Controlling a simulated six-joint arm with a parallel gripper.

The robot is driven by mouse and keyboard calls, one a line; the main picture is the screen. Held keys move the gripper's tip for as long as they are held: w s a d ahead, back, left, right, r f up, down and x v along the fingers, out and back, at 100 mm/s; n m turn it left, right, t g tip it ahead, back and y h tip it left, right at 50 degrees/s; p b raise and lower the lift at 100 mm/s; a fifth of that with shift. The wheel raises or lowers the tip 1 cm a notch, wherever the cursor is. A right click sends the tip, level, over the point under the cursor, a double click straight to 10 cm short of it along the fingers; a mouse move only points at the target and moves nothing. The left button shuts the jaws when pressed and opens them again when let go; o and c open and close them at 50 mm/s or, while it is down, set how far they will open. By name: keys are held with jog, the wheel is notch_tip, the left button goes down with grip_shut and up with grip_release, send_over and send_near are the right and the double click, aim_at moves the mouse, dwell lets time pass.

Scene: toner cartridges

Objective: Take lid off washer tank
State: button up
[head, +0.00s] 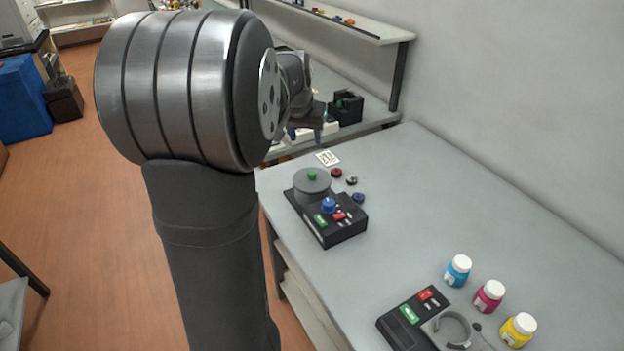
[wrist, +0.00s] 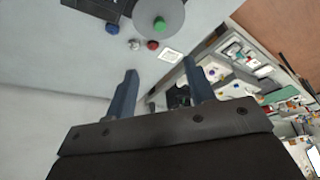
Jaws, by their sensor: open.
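The washer tank (head: 313,196) is a grey cylinder at the back of a black machine. Its round grey lid (head: 300,184) has a green knob (head: 312,174) and sits on top. In the wrist view the lid (wrist: 176,38) with its green knob (wrist: 160,23) shows at the top, beyond the fingertips. My gripper (wrist: 160,68) is open and empty, with its two fingers apart. In the head view my gripper (head: 305,131) is above the table's far end, behind the tank, partly hidden by my arm.
The black machine (head: 340,232) has a blue knob and buttons. Red, silver and blue caps (head: 358,197) and a white card (head: 327,158) lie near the tank. A second machine (head: 412,322) and coloured bottles (head: 489,297) stand nearer. The table's middle is clear.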

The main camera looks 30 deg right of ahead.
aim_at(312, 172)
jog(key=x, duration=1.7)
jog(key=shift+a+f, duration=0.1)
jog(key=shift+f, duration=0.2)
jog(key=shift+c, duration=0.4)
grip_shut()
